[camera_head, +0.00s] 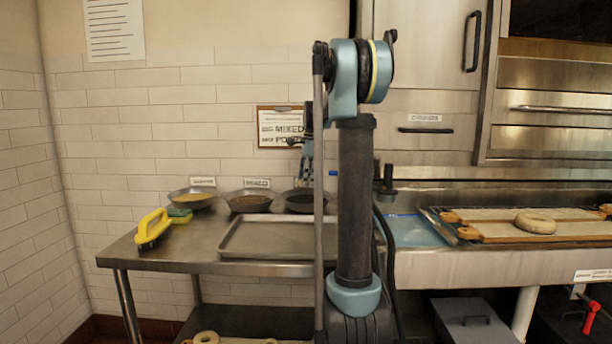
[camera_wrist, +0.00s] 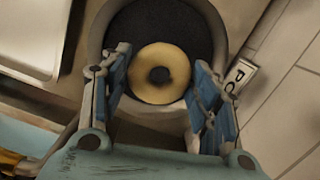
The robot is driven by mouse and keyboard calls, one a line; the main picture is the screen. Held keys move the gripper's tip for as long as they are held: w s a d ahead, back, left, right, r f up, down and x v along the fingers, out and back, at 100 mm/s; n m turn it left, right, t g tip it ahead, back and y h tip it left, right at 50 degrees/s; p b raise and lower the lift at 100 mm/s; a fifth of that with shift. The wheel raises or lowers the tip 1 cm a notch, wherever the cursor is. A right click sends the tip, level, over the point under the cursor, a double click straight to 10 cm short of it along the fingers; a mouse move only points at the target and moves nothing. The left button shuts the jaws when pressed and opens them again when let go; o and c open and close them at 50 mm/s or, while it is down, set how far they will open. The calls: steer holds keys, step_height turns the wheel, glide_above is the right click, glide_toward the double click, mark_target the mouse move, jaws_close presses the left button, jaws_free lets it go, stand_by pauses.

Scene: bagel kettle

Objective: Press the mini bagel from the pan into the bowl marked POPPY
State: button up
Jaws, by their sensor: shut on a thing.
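My gripper (camera_wrist: 162,76) is shut on the mini bagel (camera_wrist: 143,62), a pale golden ring with a finger on each side. Beneath it in the wrist view is a round bowl (camera_wrist: 97,28) with dark contents, beside a label beginning "PO" (camera_wrist: 238,77). In the head view, my gripper (camera_head: 309,172) points down over the dark right-hand bowl (camera_head: 298,202); the bagel cannot be made out there. Whether the bagel touches the bowl's contents is unclear. The empty pan (camera_head: 262,238) lies in front of the bowls, partly hidden by my arm.
A yellow-filled bowl (camera_head: 193,196) and a brown-filled bowl (camera_head: 249,201) stand to the left. A yellow-handled brush (camera_head: 152,228) lies at the table's left.

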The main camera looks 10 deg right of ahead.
mark_target(305, 201)
steer(key=shift+f, duration=2.6)
steer(key=shift+f, duration=0.3)
steer(key=shift+r, duration=0.1)
step_height(305, 201, up, 10)
stand_by(1.2)
stand_by(0.3)
